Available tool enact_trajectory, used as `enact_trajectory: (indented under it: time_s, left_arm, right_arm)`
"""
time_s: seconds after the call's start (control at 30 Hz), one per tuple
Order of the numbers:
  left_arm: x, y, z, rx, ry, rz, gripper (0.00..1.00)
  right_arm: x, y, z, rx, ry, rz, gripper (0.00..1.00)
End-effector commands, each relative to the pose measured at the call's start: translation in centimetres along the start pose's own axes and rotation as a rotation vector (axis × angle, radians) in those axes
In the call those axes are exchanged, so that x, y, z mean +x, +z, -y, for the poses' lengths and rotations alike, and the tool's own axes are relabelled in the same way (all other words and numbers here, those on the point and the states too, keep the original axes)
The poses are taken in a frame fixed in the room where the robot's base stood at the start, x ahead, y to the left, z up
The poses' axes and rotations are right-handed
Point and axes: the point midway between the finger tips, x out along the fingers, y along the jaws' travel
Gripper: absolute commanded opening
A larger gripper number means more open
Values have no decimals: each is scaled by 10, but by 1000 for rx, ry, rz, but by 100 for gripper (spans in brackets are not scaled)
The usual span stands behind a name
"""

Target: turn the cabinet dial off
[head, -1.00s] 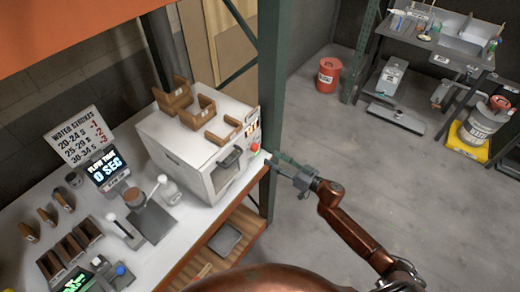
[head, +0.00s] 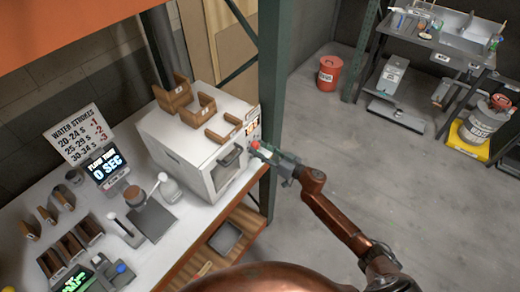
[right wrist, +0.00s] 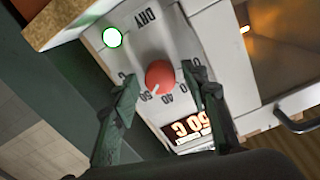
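The white cabinet (head: 178,150) stands on the bench, with a dark door handle on its front. Its red round dial (right wrist: 160,75) is on the panel marked DRY, with a white pointer mark toward the picture's lower left, near printed numbers. The dial also shows in the head view (head: 256,144). A lit green-rimmed lamp (right wrist: 113,38) and a glowing display (right wrist: 187,131), reading about 50 C, flank it. My right gripper (right wrist: 160,82) is open, one finger on each side of the dial with visible gaps. My left gripper is not in view.
A green rack post (head: 272,80) rises just behind the cabinet's right side. The cabinet handle (right wrist: 297,122) is to the right in the wrist view. Wooden holders (head: 172,97) sit on the cabinet top. Open floor lies to the right of my arm.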

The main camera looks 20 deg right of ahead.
Motion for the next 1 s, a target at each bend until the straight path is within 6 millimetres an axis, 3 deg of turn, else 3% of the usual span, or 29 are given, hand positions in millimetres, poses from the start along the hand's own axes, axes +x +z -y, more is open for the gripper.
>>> enact_trajectory:
  time_s: [0.53,1.0]
  left_arm:
    - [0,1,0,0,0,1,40]
    - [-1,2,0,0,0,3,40]
  right_arm:
    - [0,0,0,0,0,0,2]
    - [-1,0,-1,-131,0,-4,2]
